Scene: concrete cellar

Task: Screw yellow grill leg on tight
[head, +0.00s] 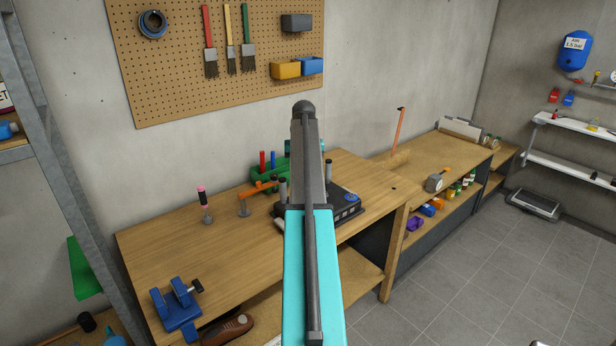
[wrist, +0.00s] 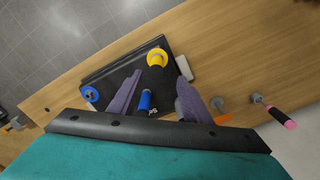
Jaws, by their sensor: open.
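The black grill body (head: 345,212) lies on the wooden workbench, partly hidden behind my arm; it also shows in the wrist view (wrist: 108,78). The yellow grill leg (wrist: 157,57) stands at the far edge of the grill body in the wrist view, with a round yellow collar. I cannot tell how tightly it sits, and it is hidden in the head view. A blue-collared part (wrist: 91,94) sits at another corner. My gripper (wrist: 158,92) is open above the grill, its fingers apart and the yellow leg beyond their tips. A blue cylinder (wrist: 146,100) shows between the fingers, below them.
A pink-and-black handled tool (head: 203,198) and an orange tool (head: 257,189) stand left of the grill. A green rack (head: 262,174) is behind. A blue clamp-like fixture (head: 177,308) is at the bench's near-left end. The bench between is mostly clear.

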